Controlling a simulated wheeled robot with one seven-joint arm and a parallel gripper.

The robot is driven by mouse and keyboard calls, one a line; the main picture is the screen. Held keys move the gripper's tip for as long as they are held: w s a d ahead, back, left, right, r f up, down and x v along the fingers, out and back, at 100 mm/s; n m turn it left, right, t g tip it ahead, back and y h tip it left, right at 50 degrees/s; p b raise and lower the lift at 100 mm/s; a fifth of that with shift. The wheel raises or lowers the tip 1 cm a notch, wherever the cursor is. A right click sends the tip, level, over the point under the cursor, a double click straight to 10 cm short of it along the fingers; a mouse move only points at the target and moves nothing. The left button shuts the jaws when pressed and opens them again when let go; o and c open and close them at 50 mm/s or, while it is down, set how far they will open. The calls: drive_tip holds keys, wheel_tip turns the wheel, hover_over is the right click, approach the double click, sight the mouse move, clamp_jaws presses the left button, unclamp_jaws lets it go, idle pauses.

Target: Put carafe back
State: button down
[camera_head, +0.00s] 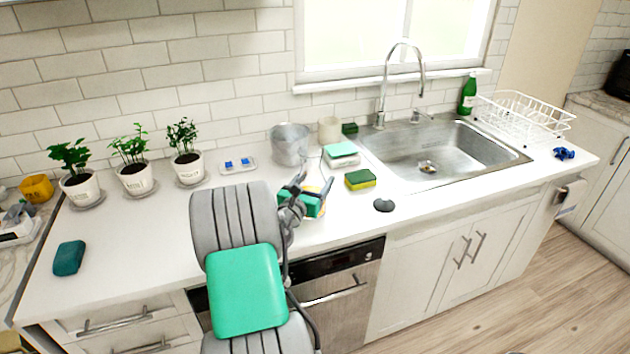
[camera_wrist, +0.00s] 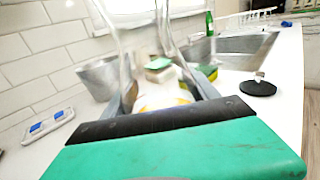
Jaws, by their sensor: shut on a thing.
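My gripper (camera_head: 308,194) is over the counter's front part, left of the sink. It is shut on a pale, rounded thing with a yellow band, which I take to be the carafe (camera_wrist: 165,97). The carafe sits between the two fingers in the wrist view, and the green gripper body hides its lower part. In the head view the gripper mostly covers it, with only a little yellow-orange edge showing. I cannot tell whether it touches the counter.
A metal pot (camera_head: 290,145), sponges (camera_head: 360,179) and a dark round stopper (camera_head: 384,205) are near the gripper. The sink (camera_head: 440,150) is to the right. Potted plants (camera_head: 135,178) line the wall at left. The counter's left front is mostly clear, except for a teal sponge (camera_head: 69,258).

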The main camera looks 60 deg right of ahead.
drive_tip(key=shift+r, duration=0.25)
drive_tip(key=shift+f, duration=0.15)
drive_tip(key=shift+c, duration=1.1)
unclamp_jaws()
drive_tip(key=shift+f, duration=0.1)
drive_tip(key=shift+r, duration=0.25)
drive_tip(key=a, duration=0.4)
drive_tip(key=a+b, duration=0.1)
drive_tip(key=a, duration=0.7)
drive_tip(key=shift+s+f+b, duration=0.15)
drive_tip(key=shift+s+b, duration=0.1)
drive_tip(key=shift+b, duration=0.05)
